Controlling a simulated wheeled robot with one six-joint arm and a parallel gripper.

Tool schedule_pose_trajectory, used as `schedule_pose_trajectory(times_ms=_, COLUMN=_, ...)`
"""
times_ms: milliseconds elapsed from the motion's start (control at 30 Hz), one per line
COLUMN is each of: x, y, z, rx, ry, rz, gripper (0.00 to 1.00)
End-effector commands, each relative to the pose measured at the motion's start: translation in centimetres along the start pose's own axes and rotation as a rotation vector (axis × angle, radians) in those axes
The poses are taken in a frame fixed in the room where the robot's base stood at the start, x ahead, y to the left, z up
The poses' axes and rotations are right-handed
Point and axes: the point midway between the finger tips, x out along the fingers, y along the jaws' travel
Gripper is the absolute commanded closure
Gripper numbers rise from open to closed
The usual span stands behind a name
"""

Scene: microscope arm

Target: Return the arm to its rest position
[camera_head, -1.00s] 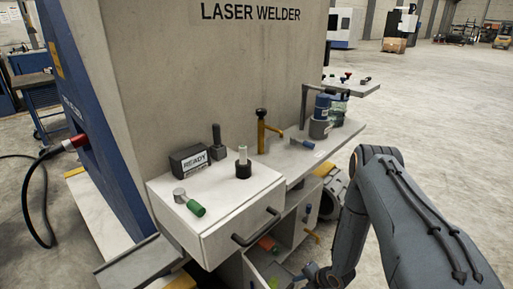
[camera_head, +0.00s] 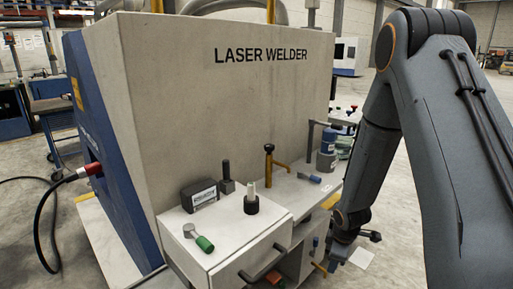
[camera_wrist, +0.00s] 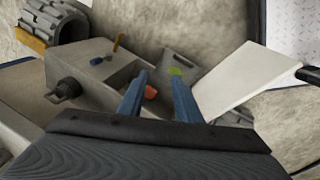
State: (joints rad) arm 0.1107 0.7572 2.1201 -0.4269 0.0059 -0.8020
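My arm (camera_head: 415,120) fills the right side of the head view. Its elbow is raised high and bent, and the forearm hangs down beside the right end of the laser welder (camera_head: 235,90). In the wrist view my gripper (camera_wrist: 158,76) has two blue fingers standing apart with nothing held between them. I cannot tell how far these are from the fingertips. The fingers are not clear in the head view.
A white panel (camera_wrist: 245,80) stands right of the fingers in the wrist view. A dark cable (camera_head: 37,215) lies at left.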

Motion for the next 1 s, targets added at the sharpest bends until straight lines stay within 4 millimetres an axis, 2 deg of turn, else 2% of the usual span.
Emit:
schedule_pose_trajectory(times_ms=33, x=-2.2, y=-0.1, z=0.0, rx=0.053, ry=-0.01, rz=-0.001, gripper=0.69)
schedule_pose_trajectory(times_ms=267, x=-10.2, y=-2.7, z=0.6, rx=0.332, ry=-0.068, rz=-0.034, gripper=0.69)
schedule_pose_trajectory(times_ms=600, x=-21.0, y=-9.1, z=1.5, rx=0.744, ry=-0.139, rz=-0.093, gripper=0.69)
schedule_pose_trajectory(times_ms=800, x=-26.0, y=-13.6, z=2.0, rx=0.962, ry=-0.177, rz=-0.136, gripper=0.69)
schedule_pose_trajectory(times_ms=1000, x=-28.6, y=-16.5, z=2.3, rx=1.092, ry=-0.203, rz=-0.167, gripper=0.69)
